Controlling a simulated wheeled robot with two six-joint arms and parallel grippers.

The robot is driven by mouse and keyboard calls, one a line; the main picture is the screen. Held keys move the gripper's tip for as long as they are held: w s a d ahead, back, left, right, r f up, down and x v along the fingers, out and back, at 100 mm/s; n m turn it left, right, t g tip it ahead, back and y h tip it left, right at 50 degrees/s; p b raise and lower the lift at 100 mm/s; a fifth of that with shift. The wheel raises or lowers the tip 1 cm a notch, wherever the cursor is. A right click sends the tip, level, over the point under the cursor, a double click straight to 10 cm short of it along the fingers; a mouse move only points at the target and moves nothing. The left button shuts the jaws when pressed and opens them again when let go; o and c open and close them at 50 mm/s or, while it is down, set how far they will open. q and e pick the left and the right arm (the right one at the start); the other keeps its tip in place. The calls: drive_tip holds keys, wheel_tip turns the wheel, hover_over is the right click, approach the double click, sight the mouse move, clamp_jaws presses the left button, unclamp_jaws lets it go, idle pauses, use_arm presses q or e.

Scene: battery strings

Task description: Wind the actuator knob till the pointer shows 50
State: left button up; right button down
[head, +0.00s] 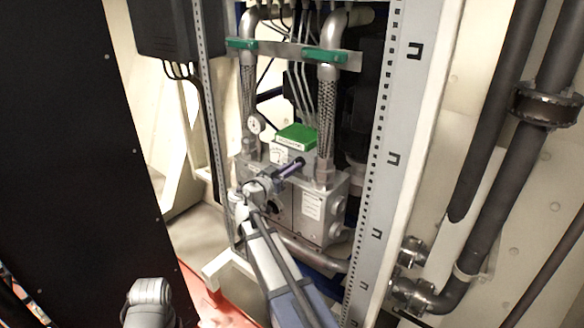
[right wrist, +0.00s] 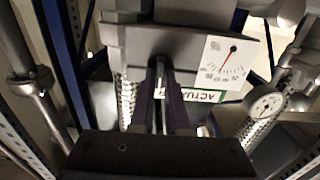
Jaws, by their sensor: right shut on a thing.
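The actuator is a grey box with a green-topped label (head: 297,137); its grey body (right wrist: 135,45) fills the upper middle of the right wrist view. Its white dial (right wrist: 228,62) has a thin red pointer (right wrist: 229,53) that slants down and left from its pivot to the scale; I cannot read the number it shows. The dial is small in the head view (head: 278,156). My left gripper is out of view.
A round gauge (right wrist: 265,104) sits beside the actuator. Braided hoses (head: 328,125) rise behind to green clamps (head: 325,56). A perforated upright (head: 380,150) stands close on the right. A black panel (head: 75,150) fills the left.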

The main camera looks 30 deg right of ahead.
drive_tip(key=shift+w+n, duration=0.1)
drive_tip(key=shift+n, duration=3.5)
drive_tip(key=c, duration=0.9)
unclamp_jaws()
drive_tip(key=v, duration=0.8)
drive_tip(key=shift+f, duration=0.15)
